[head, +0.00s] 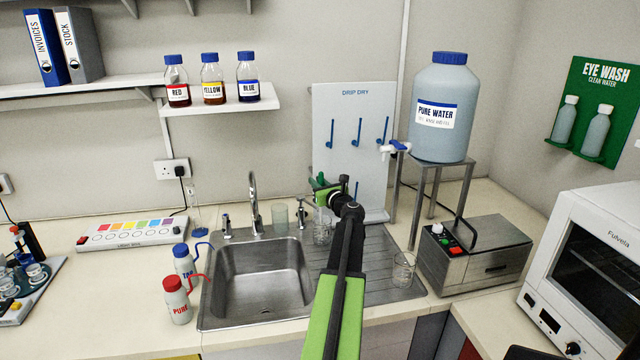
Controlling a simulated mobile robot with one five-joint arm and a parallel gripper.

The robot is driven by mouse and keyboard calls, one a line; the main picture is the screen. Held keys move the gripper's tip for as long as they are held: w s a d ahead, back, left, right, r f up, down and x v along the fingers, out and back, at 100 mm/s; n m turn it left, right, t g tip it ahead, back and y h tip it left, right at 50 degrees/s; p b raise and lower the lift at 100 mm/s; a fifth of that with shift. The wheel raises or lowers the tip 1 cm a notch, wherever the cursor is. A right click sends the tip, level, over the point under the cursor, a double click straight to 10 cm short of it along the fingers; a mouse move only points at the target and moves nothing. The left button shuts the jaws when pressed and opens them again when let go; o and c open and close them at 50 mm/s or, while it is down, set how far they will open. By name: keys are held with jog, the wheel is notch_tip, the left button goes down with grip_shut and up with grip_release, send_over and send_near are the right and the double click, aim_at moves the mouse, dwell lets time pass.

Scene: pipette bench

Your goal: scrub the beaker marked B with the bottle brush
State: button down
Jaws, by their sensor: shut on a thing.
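My gripper (322,196) is at the end of my arm, over the back of the drainer beside the sink. It is shut on what looks like the bottle brush, whose dark green handle end (319,177) shows above the jaws. The brush's lower part is hidden or too small to make out. A clear beaker (322,232) stands on the drainer just below my gripper. Another clear beaker (404,272) stands at the drainer's right side. A greenish beaker (280,221) stands behind the sink. I cannot read a letter B on any of them.
The steel sink (262,275) is empty, with a tap (255,205) behind it. A drip dry board (350,120) stands behind my gripper. Wash bottles (177,300) stand left of the sink. A water tank on a stand (440,110) and a metal box (478,260) are at the right.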

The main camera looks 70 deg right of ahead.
jog(key=shift+s+a, duration=0.35)
jog(key=shift+a, duration=0.3)
jog(key=shift+s+d+r, duration=0.35)
jog(key=shift+s+d, duration=0.05)
jog(key=shift+s, duration=0.1)
jog(key=shift+d, duration=0.3)
jog(key=shift+w+d+f, duration=0.1)
jog(key=shift+d+f, duration=0.2)
notch_tip(320, 180, up, 14)
jog(key=a+p, duration=0.1)
jog(key=p, duration=1.2)
jog(key=shift+f, duration=0.2)
